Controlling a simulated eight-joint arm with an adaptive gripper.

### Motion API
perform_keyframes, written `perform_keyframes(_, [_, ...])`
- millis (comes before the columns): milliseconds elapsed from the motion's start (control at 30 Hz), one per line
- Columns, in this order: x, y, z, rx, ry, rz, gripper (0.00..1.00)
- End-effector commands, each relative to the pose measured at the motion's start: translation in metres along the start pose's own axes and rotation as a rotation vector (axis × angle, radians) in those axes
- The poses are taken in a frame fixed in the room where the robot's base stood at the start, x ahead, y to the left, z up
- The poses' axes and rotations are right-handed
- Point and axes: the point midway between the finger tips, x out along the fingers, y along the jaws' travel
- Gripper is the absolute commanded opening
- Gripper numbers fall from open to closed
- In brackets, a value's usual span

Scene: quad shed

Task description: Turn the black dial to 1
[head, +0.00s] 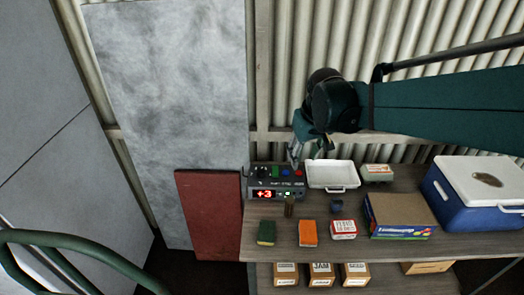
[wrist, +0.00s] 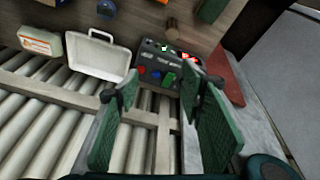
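A dark control box (head: 290,192) sits at the left end of the shelf in the head view. Its red display (head: 264,194) reads +3. Blue, green and red controls stand along its back edge. A small dark knob shape shows at its back left, but I cannot tell surely that it is the black dial. In the wrist view the box (wrist: 150,57) appears turned around, beyond the fingers, with the right finger near its edge. My gripper (wrist: 160,82) is open and empty, its two green pads wide apart. In the head view my gripper (head: 297,155) is above and behind the box.
A white tray (head: 333,186) stands right beside the box. In front are a small brown cylinder (head: 289,206), a dark blue piece (head: 336,206) and several small packages. A cooler (head: 480,205) is at right. Corrugated wall (head: 420,40) rises close behind the shelf.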

Motion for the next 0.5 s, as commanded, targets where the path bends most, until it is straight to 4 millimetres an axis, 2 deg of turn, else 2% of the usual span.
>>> perform_keyframes(33, [0.003, -0.002, -0.01, -0.011, -0.008, -0.003, 0.39])
perform_keyframes(500, [0.046, -0.021, -0.071, -0.1, -0.09, -0.031, 0.39])
